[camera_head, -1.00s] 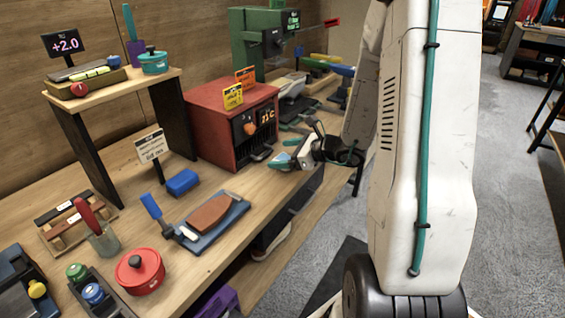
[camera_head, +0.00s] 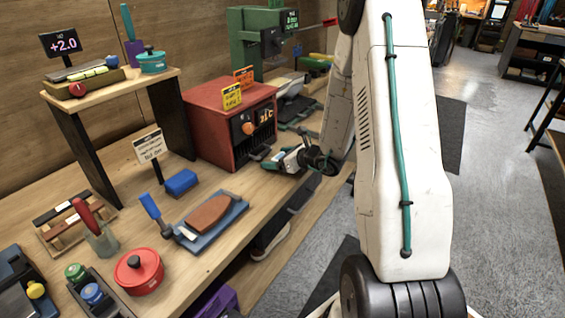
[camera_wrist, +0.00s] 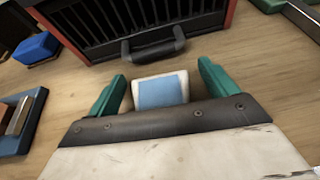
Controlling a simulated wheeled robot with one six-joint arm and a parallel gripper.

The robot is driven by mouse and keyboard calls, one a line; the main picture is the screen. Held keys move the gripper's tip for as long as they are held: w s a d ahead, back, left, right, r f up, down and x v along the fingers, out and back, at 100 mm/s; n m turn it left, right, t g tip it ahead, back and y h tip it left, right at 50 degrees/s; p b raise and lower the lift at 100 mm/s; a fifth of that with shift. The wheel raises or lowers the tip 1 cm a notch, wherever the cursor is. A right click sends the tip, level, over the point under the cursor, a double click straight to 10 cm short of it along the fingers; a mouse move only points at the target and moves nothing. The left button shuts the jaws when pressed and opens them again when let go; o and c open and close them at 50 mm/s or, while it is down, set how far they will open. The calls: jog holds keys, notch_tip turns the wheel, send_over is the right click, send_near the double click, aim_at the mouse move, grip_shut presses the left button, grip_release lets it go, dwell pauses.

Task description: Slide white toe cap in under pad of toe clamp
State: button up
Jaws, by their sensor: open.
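My gripper (camera_wrist: 160,88) is open, low over the bench in front of the red heater box. Its teal fingers stand apart in the wrist view, with a white-rimmed blue panel (camera_wrist: 160,90) between them; I cannot tell whether it is part of the gripper. In the head view my gripper (camera_head: 284,158) is small, left of my dark wrist. A grey-white shoe-like thing (camera_head: 290,86) lies behind the heater box, partly hidden by it. A green press-like machine (camera_head: 262,40) with a red-tipped lever stands at the back. I cannot clearly identify the toe cap or the clamp pad.
The red heater box (camera_head: 228,125) has a dark handle (camera_wrist: 152,45) close ahead of my fingers. A blue block (camera_head: 181,182), a blue tray (camera_head: 212,220) with a brown pad and a red pot (camera_head: 139,270) stand nearer. Bare bench lies between the tray and heater.

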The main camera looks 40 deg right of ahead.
jog(key=c, duration=1.2)
jog(key=shift+r, duration=0.15)
